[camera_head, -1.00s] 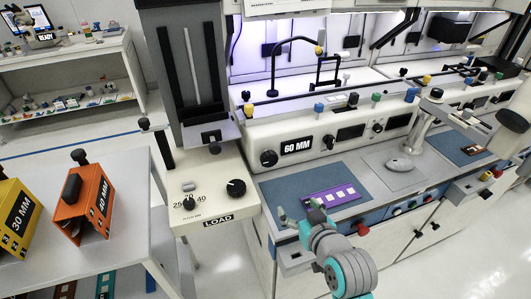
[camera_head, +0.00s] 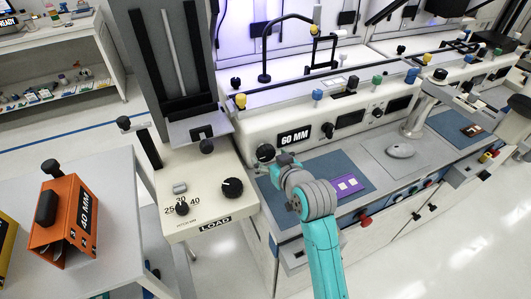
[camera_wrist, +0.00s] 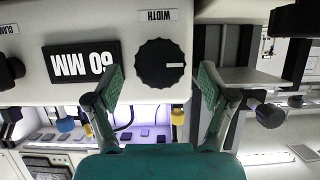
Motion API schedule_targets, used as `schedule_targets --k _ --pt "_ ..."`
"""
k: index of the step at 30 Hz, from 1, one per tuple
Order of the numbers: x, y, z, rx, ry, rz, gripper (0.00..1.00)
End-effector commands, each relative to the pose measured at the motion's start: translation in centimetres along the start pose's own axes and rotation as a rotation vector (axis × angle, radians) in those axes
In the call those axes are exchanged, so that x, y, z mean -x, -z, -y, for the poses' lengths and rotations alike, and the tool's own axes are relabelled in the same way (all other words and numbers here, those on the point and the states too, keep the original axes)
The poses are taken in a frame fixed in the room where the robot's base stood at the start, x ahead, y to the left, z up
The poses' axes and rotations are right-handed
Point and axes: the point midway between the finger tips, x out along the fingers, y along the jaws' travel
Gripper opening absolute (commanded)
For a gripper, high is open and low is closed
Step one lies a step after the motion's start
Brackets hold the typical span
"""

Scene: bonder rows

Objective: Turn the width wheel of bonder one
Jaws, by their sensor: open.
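The width wheel (camera_wrist: 160,64) is a black ribbed knob with a pale mark, under a WIDTH label, in the wrist view, which is upside down. In the head view the wheel (camera_head: 265,152) sits on the white front panel, left of the 60 MM display (camera_head: 293,137). My gripper (camera_wrist: 160,88) is open and empty, its teal fingers spread to either side of the wheel in the picture. No contact with the wheel shows. In the head view my gripper (camera_head: 270,167) is right at the wheel, partly hidden by my wrist.
A cream LOAD unit (camera_head: 215,200) with two black knobs stands to the left. An orange 40 MM box (camera_head: 64,220) is on the grey table. A purple strip (camera_head: 346,186) lies on the blue mat, right of my arm. A black curved rod (camera_head: 265,55) rises behind the panel.

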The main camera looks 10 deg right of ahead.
Motion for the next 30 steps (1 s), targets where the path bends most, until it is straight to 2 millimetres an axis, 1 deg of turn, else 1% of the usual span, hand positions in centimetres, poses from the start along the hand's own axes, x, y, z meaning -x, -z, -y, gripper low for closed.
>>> schedule_targets --k 1,3,7,12,19,20,21,23,24,27,30 --pt "-0.8 0.0 0.0 0.0 0.001 0.001 0.82" --pt "-1.8 0.0 0.0 0.0 0.001 0.0 0.82" --pt "-3.1 0.1 0.0 0.0 0.001 -0.001 0.82" --pt "-3.8 0.0 0.0 0.0 0.0 0.0 0.82" --pt "-3.8 0.0 0.0 0.0 0.0 0.0 0.82" --pt "-3.8 0.0 0.0 0.0 0.0 0.0 0.79" --pt "-3.8 0.0 0.0 0.0 0.0 0.0 0.69" --pt "-3.8 0.0 0.0 0.0 0.0 0.0 0.54" --pt "-3.8 0.0 0.0 0.0 0.0 0.0 0.44" --pt "-3.8 0.0 0.0 0.0 0.0 -0.001 0.21" --pt "-3.8 0.0 0.0 0.0 0.0 -0.001 0.21"
